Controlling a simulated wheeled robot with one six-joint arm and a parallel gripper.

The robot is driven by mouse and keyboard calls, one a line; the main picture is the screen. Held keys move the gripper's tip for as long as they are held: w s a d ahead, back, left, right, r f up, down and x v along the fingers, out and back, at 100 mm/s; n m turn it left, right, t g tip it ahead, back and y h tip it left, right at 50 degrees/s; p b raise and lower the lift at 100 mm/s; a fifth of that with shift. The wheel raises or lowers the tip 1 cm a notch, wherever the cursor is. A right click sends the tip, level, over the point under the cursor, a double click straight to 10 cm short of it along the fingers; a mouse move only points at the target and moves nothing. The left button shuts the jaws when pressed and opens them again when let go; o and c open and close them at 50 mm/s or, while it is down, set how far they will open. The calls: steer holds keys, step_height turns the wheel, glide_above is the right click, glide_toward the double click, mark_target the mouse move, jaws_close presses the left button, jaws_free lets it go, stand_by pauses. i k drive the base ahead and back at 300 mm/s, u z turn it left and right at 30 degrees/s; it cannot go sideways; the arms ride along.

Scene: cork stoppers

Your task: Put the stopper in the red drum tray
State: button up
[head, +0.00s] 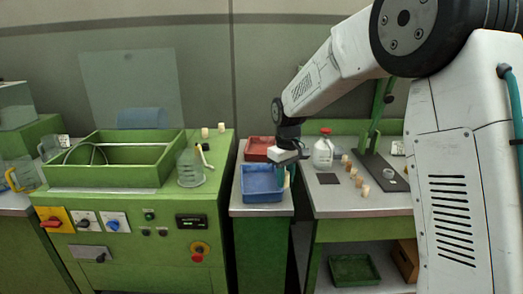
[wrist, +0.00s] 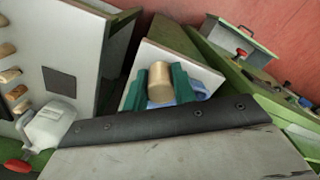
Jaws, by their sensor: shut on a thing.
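My gripper (head: 284,179) is above the grey stand at the right edge of the blue tray, with its teal fingers pointing down. In the wrist view my gripper (wrist: 160,92) is shut on a tan cork stopper (wrist: 160,82), which sits between the two fingers. The red tray (head: 257,149) is behind the blue tray (head: 262,196); its right part is partly hidden by my arm. The red tray looks empty in what shows. The blue tray shows partly behind the fingers in the wrist view (wrist: 199,92).
A white bottle (head: 323,153) with a red cap stands on the right bench near my gripper. Several loose corks and a dark square pad (head: 328,179) lie there. A green machine (head: 130,230) with a beaker (head: 190,167) on top stands left of the trays.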

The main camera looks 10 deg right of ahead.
mark_target(260, 158)
steer(key=i, duration=1.3)
